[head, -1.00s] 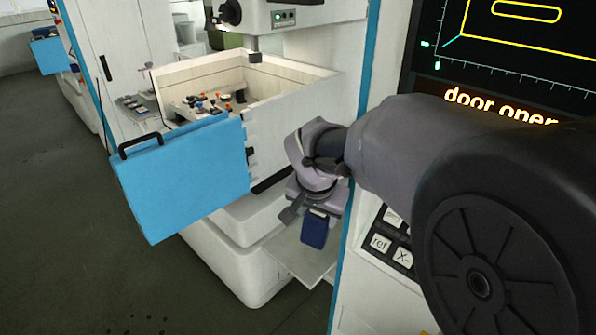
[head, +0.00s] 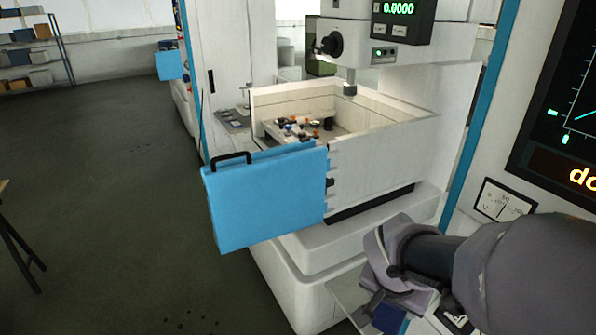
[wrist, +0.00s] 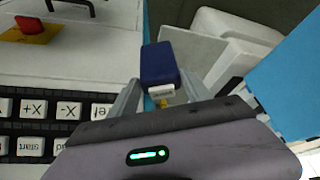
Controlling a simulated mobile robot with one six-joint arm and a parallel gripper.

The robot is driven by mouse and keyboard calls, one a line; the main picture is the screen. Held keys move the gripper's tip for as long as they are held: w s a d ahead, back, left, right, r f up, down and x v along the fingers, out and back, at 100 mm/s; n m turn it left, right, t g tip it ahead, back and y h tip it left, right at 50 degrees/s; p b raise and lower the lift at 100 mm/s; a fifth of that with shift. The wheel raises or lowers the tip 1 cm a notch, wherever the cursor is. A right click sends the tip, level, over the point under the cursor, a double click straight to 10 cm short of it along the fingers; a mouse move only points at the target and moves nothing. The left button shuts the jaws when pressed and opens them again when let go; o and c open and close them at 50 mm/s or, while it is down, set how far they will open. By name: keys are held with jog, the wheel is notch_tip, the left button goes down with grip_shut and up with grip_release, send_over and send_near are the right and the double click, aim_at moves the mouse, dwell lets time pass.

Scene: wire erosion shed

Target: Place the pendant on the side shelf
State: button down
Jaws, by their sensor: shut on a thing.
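The pendant (wrist: 160,63), a dark blue block with a white end and a small yellow part, is between the two fingers of my gripper (wrist: 160,85) in the wrist view. My gripper is shut on it. In the head view the pendant (head: 388,319) shows partly, below my wrist at the bottom edge. The side shelf (head: 345,299), a thin pale plate low beside the machine, is partly hidden by my gripper. In the wrist view the shelf (wrist: 192,48) lies beyond the pendant. Any gap between them is hard to judge.
A blue door (head: 268,195) stands open in front of the white tank (head: 385,160). The control console (head: 505,200) is close on the right; its keys (wrist: 50,110) and red stop button (wrist: 30,25) show in the wrist view.

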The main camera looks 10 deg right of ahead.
jog(key=w+d+f+b, duration=0.1)
jog(key=w+d+f, duration=0.1)
jog(key=w, duration=0.4)
jog(key=w+d+f, duration=0.1)
jog(key=w+f, duration=0.2)
jog(key=w, duration=0.3)
jog(key=shift+w+d+b, duration=0.25)
jog(key=shift+d+b, duration=0.15)
jog(key=shift+f, duration=0.1)
jog(key=shift+c, duration=2.4)
grip_release()
